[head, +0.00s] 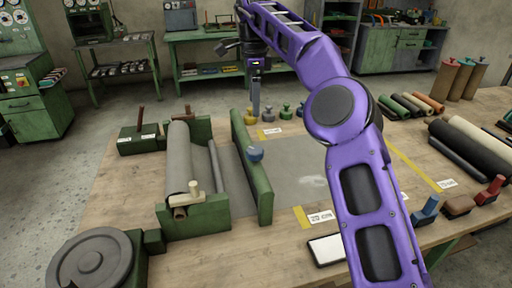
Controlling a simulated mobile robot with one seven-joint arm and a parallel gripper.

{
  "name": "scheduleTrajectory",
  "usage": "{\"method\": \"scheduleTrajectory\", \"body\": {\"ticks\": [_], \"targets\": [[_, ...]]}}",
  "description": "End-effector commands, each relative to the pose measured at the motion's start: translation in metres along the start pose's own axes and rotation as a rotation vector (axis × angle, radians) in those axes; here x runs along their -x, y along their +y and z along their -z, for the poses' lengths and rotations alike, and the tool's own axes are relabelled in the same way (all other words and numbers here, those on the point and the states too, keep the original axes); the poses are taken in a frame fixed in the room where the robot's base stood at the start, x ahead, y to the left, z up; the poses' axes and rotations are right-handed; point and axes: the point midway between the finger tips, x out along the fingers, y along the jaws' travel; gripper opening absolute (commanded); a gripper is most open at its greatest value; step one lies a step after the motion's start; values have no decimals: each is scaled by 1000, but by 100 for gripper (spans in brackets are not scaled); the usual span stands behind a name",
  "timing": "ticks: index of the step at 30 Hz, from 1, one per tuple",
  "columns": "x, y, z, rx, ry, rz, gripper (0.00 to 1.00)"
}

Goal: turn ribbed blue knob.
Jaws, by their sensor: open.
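My gripper (255,112) points down beyond the knob in the picture, near the far end of the green bar. It looks empty and apart from the knob. It is open, though only a thin grey finger shows clearly.
A grey sheet roll (179,160) sits in a green stand left of the bar. Several small knobs (284,113) stand beyond it. A grey disc (90,263) lies at the near left. Rolls (455,150) and a blue handled block (426,211) are at right, past my purple arm.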

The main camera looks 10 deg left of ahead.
Motion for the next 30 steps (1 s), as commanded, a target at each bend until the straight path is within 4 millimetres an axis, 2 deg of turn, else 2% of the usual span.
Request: {"method": "scheduleTrajectory", "body": {"ticks": [8,21,24,30], "targets": [[-40,2,2,-1,3,-4,96],[-131,2,1,-2,1,-4,96],[-145,1,1,-2,1,-3,96],[-158,1,1,-2,1,-2,96]]}}
